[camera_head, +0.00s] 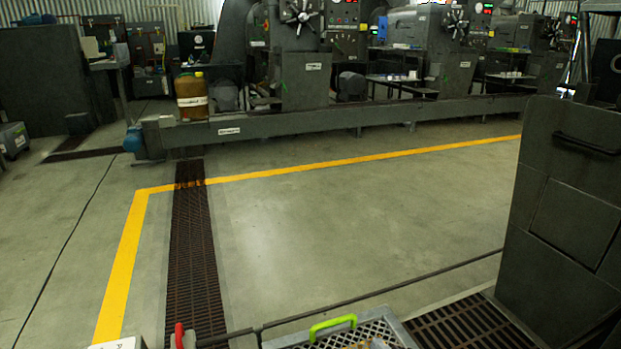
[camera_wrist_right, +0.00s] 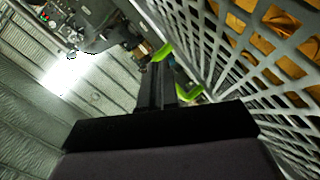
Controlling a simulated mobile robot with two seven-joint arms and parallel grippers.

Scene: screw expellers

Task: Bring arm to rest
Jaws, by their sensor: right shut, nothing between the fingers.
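My right gripper (camera_wrist_right: 161,72) shows in the right wrist view as two dark fingers side by side, closed together with nothing between them. It is beside the lattice wall of a grey crate (camera_wrist_right: 215,60). A bright green handle (camera_wrist_right: 163,50) of the crate shows near the fingertips; I cannot tell whether they touch. In the head view the grey crate (camera_head: 402,333) stands at the bottom edge with its green handle (camera_head: 333,325) upright. I cannot make out the right gripper there. My left gripper is in neither view.
A yellow floor line (camera_head: 125,255) bounds open concrete. A rusty floor grate (camera_head: 195,260) runs toward the long dark machine base (camera_head: 350,115). A brown jug (camera_head: 192,97) sits on that base. A dark cabinet (camera_head: 570,200) stands at the right. A red-handled item (camera_head: 179,336) shows at the bottom.

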